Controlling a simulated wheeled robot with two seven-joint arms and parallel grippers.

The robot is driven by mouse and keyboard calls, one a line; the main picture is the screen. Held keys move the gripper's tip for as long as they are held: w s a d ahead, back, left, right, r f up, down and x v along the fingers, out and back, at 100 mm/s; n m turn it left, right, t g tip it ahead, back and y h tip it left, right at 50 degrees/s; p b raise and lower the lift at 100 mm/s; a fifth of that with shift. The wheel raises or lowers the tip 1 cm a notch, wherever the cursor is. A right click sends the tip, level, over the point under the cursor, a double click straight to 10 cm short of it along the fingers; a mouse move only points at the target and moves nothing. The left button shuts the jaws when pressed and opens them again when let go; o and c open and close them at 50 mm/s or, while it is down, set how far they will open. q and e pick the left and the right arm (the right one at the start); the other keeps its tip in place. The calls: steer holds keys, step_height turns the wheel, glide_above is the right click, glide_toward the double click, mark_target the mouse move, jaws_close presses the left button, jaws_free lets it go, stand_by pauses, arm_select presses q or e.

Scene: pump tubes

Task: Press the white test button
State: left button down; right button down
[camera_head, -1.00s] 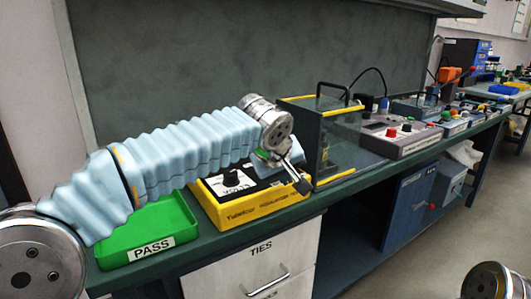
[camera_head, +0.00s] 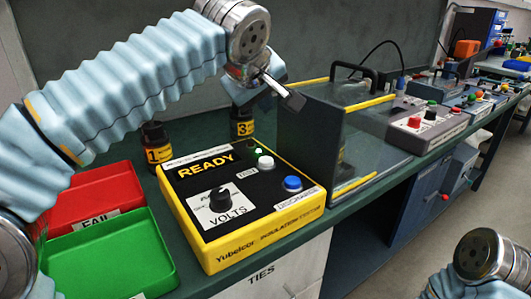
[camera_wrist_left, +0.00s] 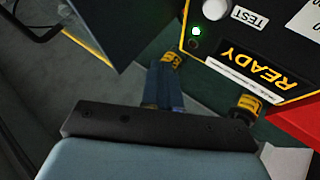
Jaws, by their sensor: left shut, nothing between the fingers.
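The white test button (camera_head: 266,162) sits on top of a yellow and black tester box (camera_head: 250,240), next to a lit green lamp (camera_head: 258,151). In the left wrist view the white button (camera_wrist_left: 215,8) is at the top edge, beside its TEST label. The tester's display reads READY. My left gripper (camera_head: 292,98) is shut and empty. It is in the air above and behind the button, apart from it. My right gripper is out of view; only part of my right arm shows at the lower right.
A blue button (camera_head: 292,183) and a black VOLTS knob (camera_head: 220,199) share the tester top. Bottles (camera_head: 155,142) numbered 1 and 3 stand behind it. Red (camera_head: 95,190) and green (camera_head: 115,255) trays lie left. A clear-walled enclosure (camera_head: 340,135) stands close on the right.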

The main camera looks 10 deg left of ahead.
arm_select(q)
steer(key=b, duration=0.5)
glide_above(264, 161)
step_height(264, 161, down, 8)
steer(key=shift+r, duration=0.25)
steer(key=shift+f+b, duration=0.35)
steer(key=shift+f, duration=0.35)
stand_by(1.3)
steer(key=shift+f+b, duration=0.4)
